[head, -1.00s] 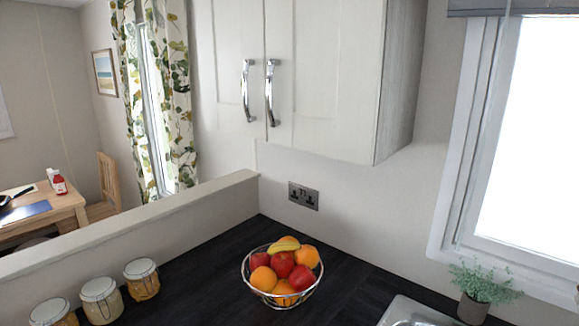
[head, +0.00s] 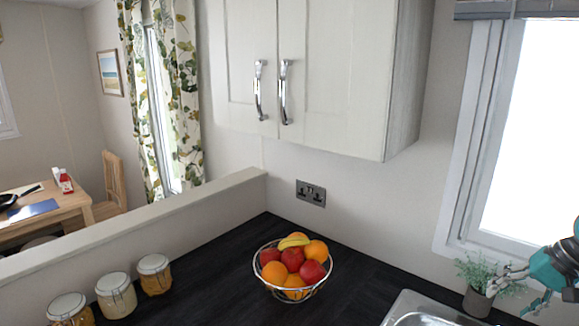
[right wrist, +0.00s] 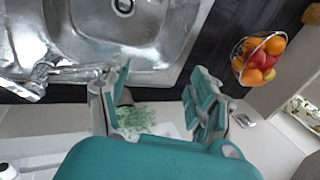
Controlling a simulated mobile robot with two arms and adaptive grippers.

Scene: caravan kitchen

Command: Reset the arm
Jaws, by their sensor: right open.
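My right gripper (head: 513,290) is at the lower right of the head view, in front of the window side and overlapping the potted plant (head: 474,275). In the right wrist view its two teal and grey fingers are spread apart, with nothing held between them (right wrist: 157,88). The plant's green leaves show beyond the fingers in the wrist view (right wrist: 140,118). I cannot tell whether a finger touches the plant. My left gripper is in neither view.
A wire fruit bowl (head: 292,292) stands on the dark worktop (head: 225,275). The steel sink (head: 410,308) and tap (right wrist: 45,72) are close to my right gripper. Several jars (head: 117,295) line the low wall (head: 130,225). A white cupboard (head: 335,80) hangs above.

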